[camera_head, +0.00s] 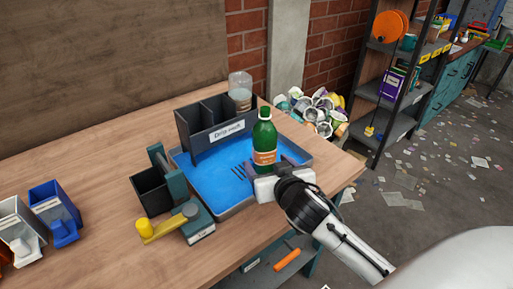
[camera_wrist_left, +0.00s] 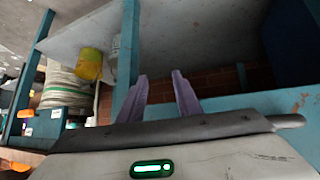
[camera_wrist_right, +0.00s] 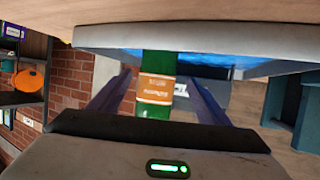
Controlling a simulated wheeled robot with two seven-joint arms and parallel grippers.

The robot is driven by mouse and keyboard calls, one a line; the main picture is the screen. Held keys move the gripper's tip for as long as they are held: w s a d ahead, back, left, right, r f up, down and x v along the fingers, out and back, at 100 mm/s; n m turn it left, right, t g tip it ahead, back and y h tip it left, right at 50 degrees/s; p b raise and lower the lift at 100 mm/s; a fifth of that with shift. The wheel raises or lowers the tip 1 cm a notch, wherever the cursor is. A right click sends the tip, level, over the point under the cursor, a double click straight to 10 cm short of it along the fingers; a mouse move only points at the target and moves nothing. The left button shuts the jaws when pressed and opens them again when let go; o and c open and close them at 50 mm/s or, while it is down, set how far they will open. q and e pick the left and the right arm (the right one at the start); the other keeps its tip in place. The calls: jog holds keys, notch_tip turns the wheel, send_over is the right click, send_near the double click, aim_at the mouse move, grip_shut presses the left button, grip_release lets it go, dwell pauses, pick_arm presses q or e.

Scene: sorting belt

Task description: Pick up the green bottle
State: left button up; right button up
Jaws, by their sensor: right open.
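The green bottle (camera_head: 264,142) stands upright in a blue-floored tray (camera_head: 215,188) on the wooden table. It has an orange-brown label. My right gripper (camera_head: 276,168) is open at the bottle's lower part, coming from the tray's near right side. In the right wrist view the bottle (camera_wrist_right: 157,88) shows between the two open fingers, nearer the left one in the picture; whether the fingers touch it I cannot tell. My left gripper (camera_wrist_left: 160,82) shows only in its own wrist view, with its fingers apart and nothing between them.
A grey divided bin labelled "Drip rack" (camera_head: 222,130) and a clear container (camera_head: 240,90) stand behind the bottle. A dark box (camera_head: 152,190) and a device with a yellow knob (camera_head: 150,228) sit left of the tray. Blue and white bins (camera_head: 55,210) stand far left. Bare table lies between.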

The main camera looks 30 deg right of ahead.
aim_at(267, 162)
jog(key=x, duration=0.2)
jog(key=shift+w+d+f, duration=0.1)
jog(key=shift+w+d, duration=0.15)
jog(key=shift+w+f, duration=0.1)
jog(key=shift+w, duration=0.15)
jog(key=x, duration=0.5)
jog(key=shift+d, duration=0.2)
jog(key=shift+c, duration=0.5)
jog(key=c, duration=1.1)
pick_arm(q)
jog(key=shift+s+r, duration=0.1)
jog(key=shift+s, duration=0.5)
pick_arm(e)
jog(key=shift+c, duration=0.5)
pick_arm(q)
jog(key=shift+s, duration=0.1)
